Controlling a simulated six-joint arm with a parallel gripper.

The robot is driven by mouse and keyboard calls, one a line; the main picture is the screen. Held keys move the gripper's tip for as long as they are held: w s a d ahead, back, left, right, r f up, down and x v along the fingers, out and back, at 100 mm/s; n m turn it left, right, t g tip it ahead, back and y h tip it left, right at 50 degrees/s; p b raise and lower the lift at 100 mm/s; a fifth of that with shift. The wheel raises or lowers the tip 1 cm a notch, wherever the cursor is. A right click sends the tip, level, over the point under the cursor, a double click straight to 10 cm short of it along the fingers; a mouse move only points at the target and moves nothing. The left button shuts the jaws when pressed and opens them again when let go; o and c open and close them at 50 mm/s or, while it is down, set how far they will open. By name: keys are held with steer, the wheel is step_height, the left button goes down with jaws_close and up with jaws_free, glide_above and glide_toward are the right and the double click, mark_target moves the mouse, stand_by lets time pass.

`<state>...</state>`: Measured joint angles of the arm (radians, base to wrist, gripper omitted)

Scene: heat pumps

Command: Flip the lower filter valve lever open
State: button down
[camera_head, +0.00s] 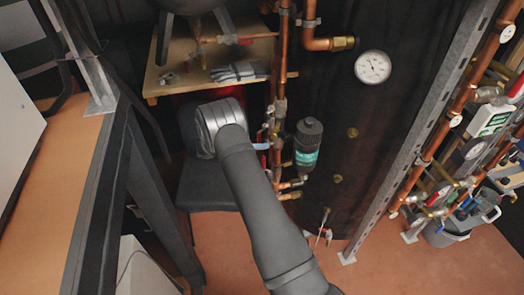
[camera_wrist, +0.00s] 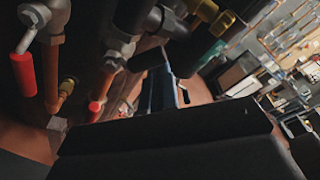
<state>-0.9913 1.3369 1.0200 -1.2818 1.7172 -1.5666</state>
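In the wrist view, one red-handled lever (camera_wrist: 24,74) hangs at the left, and another red-tipped part (camera_wrist: 95,106) is lower and nearer the middle. I cannot tell which is the lower filter valve lever.
A wooden shelf (camera_head: 178,80) with gloves (camera_head: 238,71) is behind my arm. A round gauge (camera_head: 373,67) is on the dark panel right of the filter. A metal upright (camera_head: 420,130) and more pipework stand further right. Bare floor (camera_head: 420,268) lies below.

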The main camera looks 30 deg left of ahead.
steer(key=shift+w+a+r, duration=1)
steer(key=shift+a+r, duration=0.05)
steer(key=shift+r, duration=0.05)
steer(key=shift+w+a+r, duration=0.15)
stand_by(0.3)
steer(key=s+a, duration=0.4)
steer(key=s, duration=0.4)
steer(key=shift+s+a+f, duration=0.15)
steer(key=shift+s+f, duration=0.15)
steer(key=shift+f, duration=0.05)
stand_by(0.5)
steer(key=w+d+f+m+y, duration=0.1)
steer(key=w+d+f+m, duration=0.4)
steer(key=d+f+m, duration=0.2)
steer(key=shift+w+d+t, duration=0.2)
steer(key=shift+w+t, duration=0.05)
steer(key=shift+t, duration=0.15)
stand_by(0.5)
